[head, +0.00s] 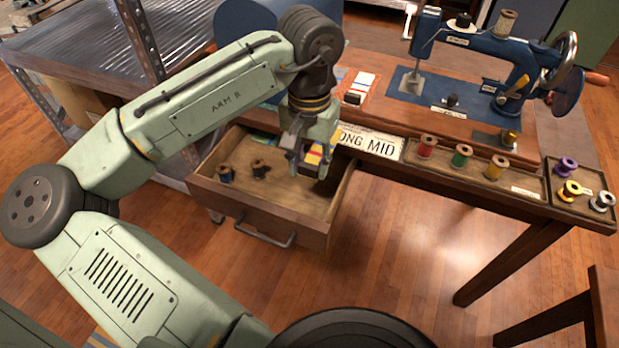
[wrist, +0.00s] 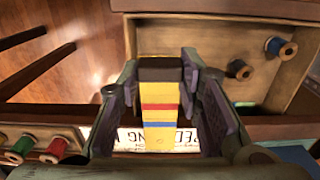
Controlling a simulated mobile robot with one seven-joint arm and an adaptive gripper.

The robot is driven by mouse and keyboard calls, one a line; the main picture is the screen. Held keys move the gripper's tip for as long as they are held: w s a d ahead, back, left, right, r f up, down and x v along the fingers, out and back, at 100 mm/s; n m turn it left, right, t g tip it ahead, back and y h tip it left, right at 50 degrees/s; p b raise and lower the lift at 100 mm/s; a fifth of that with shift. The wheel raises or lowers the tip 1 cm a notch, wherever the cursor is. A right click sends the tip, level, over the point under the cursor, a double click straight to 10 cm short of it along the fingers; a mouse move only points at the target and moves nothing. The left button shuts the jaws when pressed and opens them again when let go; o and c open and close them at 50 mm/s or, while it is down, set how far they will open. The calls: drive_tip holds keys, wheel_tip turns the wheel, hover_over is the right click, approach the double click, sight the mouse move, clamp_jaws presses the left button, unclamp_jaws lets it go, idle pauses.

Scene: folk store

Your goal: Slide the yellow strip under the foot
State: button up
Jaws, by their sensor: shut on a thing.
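The yellow strip (wrist: 160,97), with red and blue bands and a dark end, is between the two fingers of my gripper (wrist: 160,68) in the wrist view. In the head view my gripper (head: 308,158) points down over the open drawer, with part of the strip (head: 314,157) showing beside its fingers. My gripper is shut on the strip. The blue sewing machine (head: 490,48) stands on the table to the right, apart from my gripper. Its needle end is over the plate at its left; the foot itself is too small to make out.
The open drawer (head: 290,216) holds dark and blue spools. A lettered card (head: 368,143) lies at the table's front edge. Spool trays (head: 520,182) line the front right. A red-and-white card (head: 360,88) lies left of the machine. A metal rack (head: 130,40) stands at left.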

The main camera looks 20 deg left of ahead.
wheel_tip(320, 180, up, 3)
drive_tip(key=shift+r, duration=0.1)
drive_tip(key=shift+r+p, duration=1.8)
drive_tip(key=shift+p, duration=0.1)
drive_tip(key=shift+w+d, duration=0.1)
